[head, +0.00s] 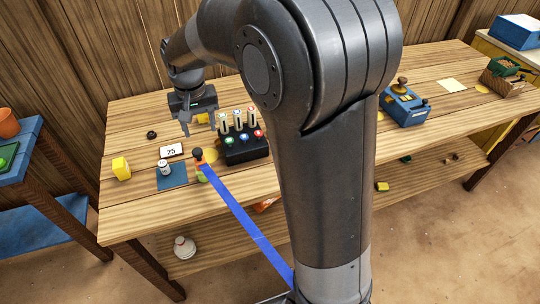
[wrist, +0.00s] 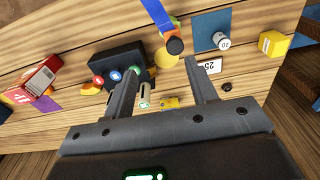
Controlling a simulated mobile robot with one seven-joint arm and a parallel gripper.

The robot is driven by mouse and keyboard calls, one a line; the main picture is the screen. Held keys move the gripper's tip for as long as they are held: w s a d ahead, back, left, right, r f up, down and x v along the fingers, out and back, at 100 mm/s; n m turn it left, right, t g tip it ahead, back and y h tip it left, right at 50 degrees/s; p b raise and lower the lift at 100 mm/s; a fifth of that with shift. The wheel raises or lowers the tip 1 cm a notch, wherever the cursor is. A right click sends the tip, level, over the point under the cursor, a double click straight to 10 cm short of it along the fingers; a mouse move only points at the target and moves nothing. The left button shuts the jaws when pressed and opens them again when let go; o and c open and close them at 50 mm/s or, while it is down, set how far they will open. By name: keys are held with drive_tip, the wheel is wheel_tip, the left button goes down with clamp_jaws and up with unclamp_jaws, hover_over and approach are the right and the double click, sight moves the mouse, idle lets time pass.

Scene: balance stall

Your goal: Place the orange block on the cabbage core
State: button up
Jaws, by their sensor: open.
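My gripper (head: 198,128) hangs over the left part of the wooden table, open and empty. Its fingers (wrist: 160,82) show in the wrist view with a small yellow block (wrist: 170,102) and a white cylinder between or beyond them. I cannot surely identify the orange block. An orange piece (wrist: 90,90) shows partly beside the black box in the wrist view, and an orange-red item (head: 266,204) is partly hidden below the tabletop in the head view. I cannot identify a cabbage core in either view.
A black box (head: 243,149) with coloured buttons and white cylinders stands right of my gripper. A blue strip (head: 245,225) crosses the table's front edge. A card reading 25 (head: 171,151), a blue mat (head: 172,182) with a weight and a yellow block (head: 121,168) lie left.

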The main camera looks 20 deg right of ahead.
drive_tip(key=s+d+r+t, duration=0.2)
drive_tip(key=s+d+r, duration=0.6)
drive_tip(key=s, duration=0.3)
drive_tip(key=s+d+t, duration=0.1)
drive_tip(key=s+d, duration=0.1)
drive_tip(key=s, duration=0.4)
drive_tip(key=s+d+t, duration=0.2)
drive_tip(key=s, duration=0.5)
drive_tip(key=shift+s+d+f, duration=0.15)
drive_tip(key=shift+s+d, duration=0.1)
drive_tip(key=shift+d, duration=0.05)
